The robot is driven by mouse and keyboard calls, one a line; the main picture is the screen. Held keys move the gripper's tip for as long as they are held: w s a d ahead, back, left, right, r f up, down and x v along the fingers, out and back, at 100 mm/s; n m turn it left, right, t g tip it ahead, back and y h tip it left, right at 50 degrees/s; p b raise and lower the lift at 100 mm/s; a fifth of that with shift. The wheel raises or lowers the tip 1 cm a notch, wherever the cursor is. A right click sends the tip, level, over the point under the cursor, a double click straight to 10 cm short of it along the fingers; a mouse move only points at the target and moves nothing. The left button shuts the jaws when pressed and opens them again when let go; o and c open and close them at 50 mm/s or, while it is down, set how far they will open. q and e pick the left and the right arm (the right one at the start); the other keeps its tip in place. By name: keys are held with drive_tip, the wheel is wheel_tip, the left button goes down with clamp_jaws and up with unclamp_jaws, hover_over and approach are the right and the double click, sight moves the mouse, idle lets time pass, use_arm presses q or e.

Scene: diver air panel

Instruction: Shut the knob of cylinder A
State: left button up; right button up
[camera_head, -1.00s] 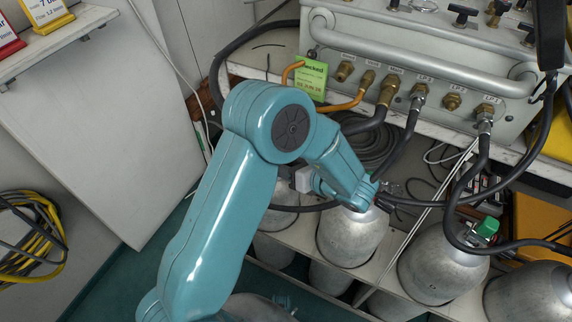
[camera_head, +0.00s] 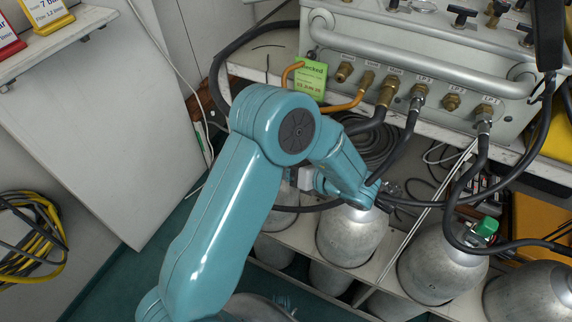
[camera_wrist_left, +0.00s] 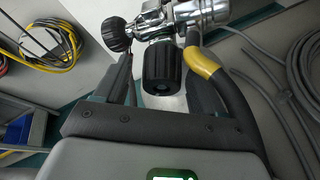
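In the left wrist view a ribbed black knob (camera_wrist_left: 162,68) on a chrome valve (camera_wrist_left: 182,22) lies between the fingers of my left gripper (camera_wrist_left: 158,80). Gaps show on both sides of the knob, so the gripper looks open around it, not clamped. A second black knob (camera_wrist_left: 118,35) sits at the valve's left end, close to the left finger. In the head view my left arm reaches to the top of a grey cylinder (camera_head: 350,238); its gripper and that valve are hidden there. I cannot read which cylinder is A. My right gripper is not in view.
A panel (camera_head: 415,75) with brass fittings and black hoses stands above the cylinders. Another cylinder (camera_head: 440,265) to the right has a green knob (camera_head: 487,227). A hose with a yellow band (camera_wrist_left: 202,62) runs close beside the right finger. A coiled yellow cable (camera_head: 35,235) hangs at left.

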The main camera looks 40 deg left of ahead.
use_arm(q)
drive_tip(key=shift+w, duration=0.1)
drive_tip(key=s+p+v, duration=0.1)
drive_tip(key=v, duration=1.5)
drive_tip(key=shift+w+d, duration=0.2)
drive_tip(key=shift+w, duration=0.2)
drive_tip(key=shift+r, duration=0.1)
